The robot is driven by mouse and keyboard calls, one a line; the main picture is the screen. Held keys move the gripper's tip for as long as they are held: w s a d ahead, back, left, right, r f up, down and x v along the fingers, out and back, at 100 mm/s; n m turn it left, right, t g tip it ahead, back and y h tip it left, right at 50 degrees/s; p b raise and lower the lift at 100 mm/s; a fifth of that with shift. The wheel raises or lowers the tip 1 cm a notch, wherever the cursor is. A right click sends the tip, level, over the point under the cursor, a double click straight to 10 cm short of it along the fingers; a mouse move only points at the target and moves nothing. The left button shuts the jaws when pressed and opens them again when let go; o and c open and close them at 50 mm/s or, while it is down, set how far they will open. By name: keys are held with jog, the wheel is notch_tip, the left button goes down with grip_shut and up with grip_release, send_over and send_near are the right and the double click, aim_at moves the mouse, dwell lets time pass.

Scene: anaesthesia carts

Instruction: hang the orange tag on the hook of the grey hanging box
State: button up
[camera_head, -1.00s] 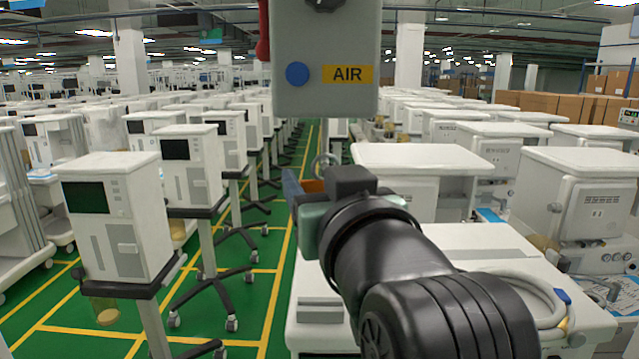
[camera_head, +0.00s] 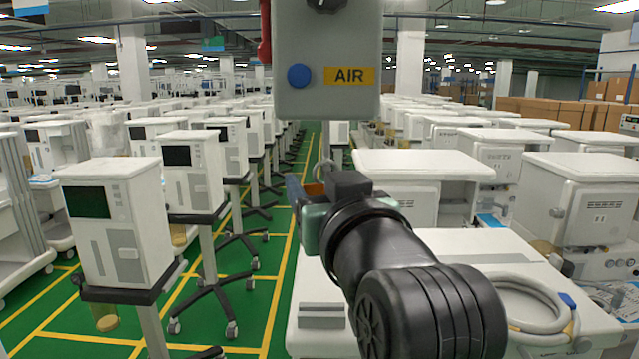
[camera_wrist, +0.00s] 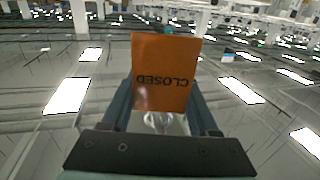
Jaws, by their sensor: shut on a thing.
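The grey hanging box (camera_head: 327,60) hangs at the top centre of the head view, with a blue button and a yellow AIR label on its front. Its hook cannot be made out in either view. My gripper (camera_head: 304,192) is below the box and is shut on the orange tag (camera_head: 315,188), which is mostly hidden by the gripper in the head view. A thin pale ring (camera_head: 322,168) shows just above the tag. In the wrist view, the tag (camera_wrist: 165,72) sits between the fingers, its word CLOSED upside down. A clear loop (camera_wrist: 160,122) shows at its lower edge there.
A red part (camera_head: 265,35) is at the box's left side. White machines (camera_head: 112,220) stand in rows on both sides. A green aisle is open at centre left.

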jog(key=o, duration=1.4)
jog(key=shift+s, duration=0.1)
jog(key=s+r+m+t+h+b, duration=0.2)
jog(key=s+t+b, duration=0.8)
jog(key=s, duration=0.6)
jog(key=m+h+b, duration=0.1)
jog(key=h, duration=0.1)
jog(key=shift+s+d+r+h, duration=0.3)
jog(key=shift+s+d, duration=0.05)
jog(key=shift+d, duration=0.05)
